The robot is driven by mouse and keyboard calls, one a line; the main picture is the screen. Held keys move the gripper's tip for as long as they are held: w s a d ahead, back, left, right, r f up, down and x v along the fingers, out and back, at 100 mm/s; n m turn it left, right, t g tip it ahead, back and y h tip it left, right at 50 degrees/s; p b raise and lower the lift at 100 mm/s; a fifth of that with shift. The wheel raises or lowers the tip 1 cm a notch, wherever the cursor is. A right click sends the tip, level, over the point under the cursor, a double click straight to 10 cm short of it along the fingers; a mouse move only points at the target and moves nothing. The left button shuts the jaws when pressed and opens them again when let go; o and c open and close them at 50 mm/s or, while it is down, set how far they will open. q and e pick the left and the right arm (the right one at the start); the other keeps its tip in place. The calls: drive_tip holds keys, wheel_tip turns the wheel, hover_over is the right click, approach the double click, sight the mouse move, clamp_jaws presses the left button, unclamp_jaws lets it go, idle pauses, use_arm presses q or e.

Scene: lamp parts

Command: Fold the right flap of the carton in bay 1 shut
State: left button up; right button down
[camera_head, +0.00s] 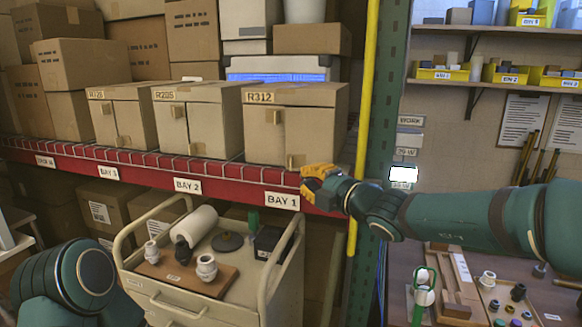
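The bay 1 carton (315,125), labelled R312, is a tan box on the red-fronted shelf, above the BAY 1 sign (282,201). Its front shows two panels meeting at a vertical line, with a small tan tab (295,160) low on the right panel. The panels look roughly flush; I cannot tell whether the right flap is fully shut. My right gripper (316,178), with orange fingers, is at the shelf edge just below the carton's lower right front. I cannot tell whether it touches the carton or how far its fingers are apart. My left gripper is out of view; its arm shows lower left.
Cartons R205 (200,120) and R326 (125,118) stand to the left. A yellow pole (364,130) and green upright (383,130) stand close right of the carton. A cart (180,308) with lamp parts is below, and a workbench (545,300) is lower right.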

sight(291, 165)
drive_tip(key=shift+w+a+p, duration=0.15)
drive_tip(key=shift+w+a, duration=0.5)
drive_tip(key=shift+w, duration=0.85)
drive_tip(key=shift+w+a+p, duration=0.15)
drive_tip(key=shift+w+a, duration=0.55)
drive_tip(key=shift+w, duration=0.75)
drive_tip(key=shift+w+a+p, duration=0.15)
drive_tip(key=shift+w+a, duration=0.5)
drive_tip(key=shift+w, duration=0.85)
drive_tip(key=w+p, duration=0.1)
drive_tip(key=w+a+p, duration=0.1)
drive_tip(key=w+p, duration=0.1)
drive_tip(key=shift+s+f, duration=0.1)
